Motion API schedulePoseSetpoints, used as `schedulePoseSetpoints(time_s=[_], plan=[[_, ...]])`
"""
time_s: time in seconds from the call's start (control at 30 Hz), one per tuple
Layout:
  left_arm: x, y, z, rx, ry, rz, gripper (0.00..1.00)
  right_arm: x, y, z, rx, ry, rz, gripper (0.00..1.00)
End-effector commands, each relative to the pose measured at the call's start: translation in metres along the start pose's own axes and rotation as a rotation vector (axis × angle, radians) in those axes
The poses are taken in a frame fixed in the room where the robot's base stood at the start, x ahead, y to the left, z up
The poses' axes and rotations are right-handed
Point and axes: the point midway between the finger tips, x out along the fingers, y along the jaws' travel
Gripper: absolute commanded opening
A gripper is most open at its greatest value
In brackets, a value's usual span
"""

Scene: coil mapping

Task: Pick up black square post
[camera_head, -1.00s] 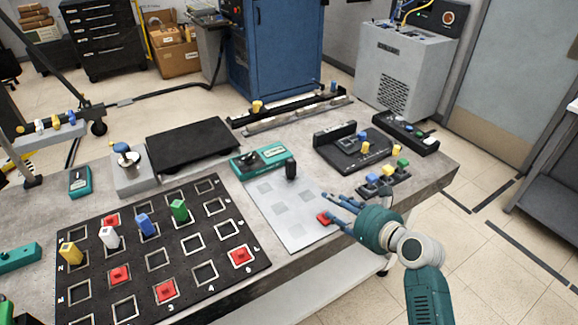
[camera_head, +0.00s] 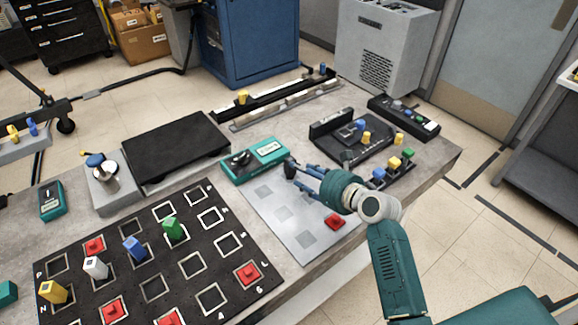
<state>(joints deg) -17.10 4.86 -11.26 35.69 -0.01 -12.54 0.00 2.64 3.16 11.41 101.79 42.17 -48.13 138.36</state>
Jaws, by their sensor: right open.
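The black square post (camera_head: 290,168) stands at the back right edge of the pale grey plate (camera_head: 268,211). My right gripper (camera_head: 303,176) comes in from the right, low over the plate, with its blue-grey fingers open around or just beside the post. The fingers partly cover the post, and I cannot tell whether they touch it. My left gripper is not in view.
A red block (camera_head: 335,222) sits on the plate below my right gripper. A black grid board (camera_head: 155,289) with coloured posts lies at left. A teal meter (camera_head: 256,160) stands just behind the plate. A black fixture (camera_head: 352,150) with small posts is at right.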

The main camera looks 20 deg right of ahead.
Motion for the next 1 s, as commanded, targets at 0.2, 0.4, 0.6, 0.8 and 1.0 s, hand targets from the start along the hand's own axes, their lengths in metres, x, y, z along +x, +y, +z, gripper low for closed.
schedulePoseSetpoints(time_s=[0.2, 0.4, 0.6, 0.8, 1.0], plan=[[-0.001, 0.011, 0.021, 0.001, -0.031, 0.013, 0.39, 0.018, 0.000, 0.001, -0.002, 0.000, 0.000, 0.43], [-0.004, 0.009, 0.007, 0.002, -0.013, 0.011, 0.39, 0.047, 0.003, 0.002, -0.002, 0.002, 0.000, 0.43], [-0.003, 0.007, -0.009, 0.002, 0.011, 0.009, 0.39, 0.066, 0.003, 0.001, -0.001, 0.001, -0.001, 0.43], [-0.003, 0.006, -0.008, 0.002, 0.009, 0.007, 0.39, 0.067, 0.003, 0.001, -0.001, 0.001, -0.001, 0.43], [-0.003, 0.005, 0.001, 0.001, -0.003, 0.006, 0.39, 0.066, 0.003, 0.001, -0.001, 0.001, -0.001, 0.07]])
